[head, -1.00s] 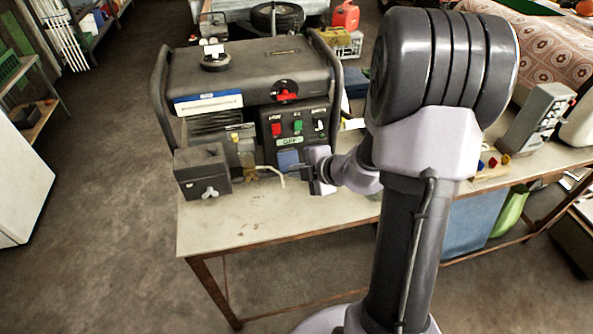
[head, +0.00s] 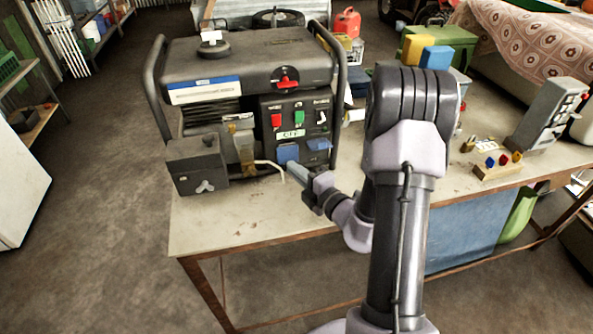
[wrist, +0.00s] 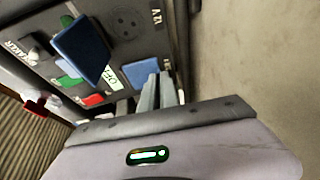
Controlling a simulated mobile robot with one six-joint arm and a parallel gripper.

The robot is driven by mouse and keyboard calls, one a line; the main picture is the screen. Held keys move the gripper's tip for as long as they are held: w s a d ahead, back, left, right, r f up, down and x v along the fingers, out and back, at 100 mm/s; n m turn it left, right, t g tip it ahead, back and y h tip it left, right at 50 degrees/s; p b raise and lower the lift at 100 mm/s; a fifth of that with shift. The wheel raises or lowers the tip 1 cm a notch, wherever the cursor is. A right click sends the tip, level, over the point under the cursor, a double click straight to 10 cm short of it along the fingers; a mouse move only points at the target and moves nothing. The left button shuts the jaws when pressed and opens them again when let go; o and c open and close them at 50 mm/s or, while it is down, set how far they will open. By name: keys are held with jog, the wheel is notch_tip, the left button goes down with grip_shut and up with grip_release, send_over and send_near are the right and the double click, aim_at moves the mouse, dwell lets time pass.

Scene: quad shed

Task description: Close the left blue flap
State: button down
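Two blue flaps sit low on the control panel of a dark grey generator. The left blue flap (head: 287,153) lies flat against the panel; it also shows in the wrist view (wrist: 141,73), just beyond my fingertips. The right blue flap (head: 319,144) sticks out from the panel; it is large in the wrist view (wrist: 80,50), with a round socket (wrist: 125,20) beside it. My gripper (head: 295,172) is in front of and below the left flap, apparently apart from it. Its fingers (wrist: 157,92) look shut together and empty.
The generator (head: 245,65) stands on a worn workbench (head: 250,225). A bent pale lever (head: 270,165) and a dark box (head: 197,165) are left of my gripper. Red and green switches (head: 276,120) sit above the flaps. The bench's front left is clear.

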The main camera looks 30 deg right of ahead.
jog(key=shift+w+f+t, duration=0.2)
jog(key=shift+f+t, duration=0.1)
jog(key=shift+t, duration=0.2)
jog(key=shift+n, duration=0.3)
jog(key=c, duration=1.6)
grip_release()
jog(key=shift+w, duration=0.1)
jog(key=s+p, duration=0.1)
jog(key=s, duration=0.4)
jog(key=s+d+p, duration=0.1)
jog(key=s, duration=0.5)
jog(key=s+d+p, duration=0.1)
jog(key=s, duration=0.5)
jog(key=shift+s+f, duration=0.1)
jog(key=shift+s, duration=0.1)
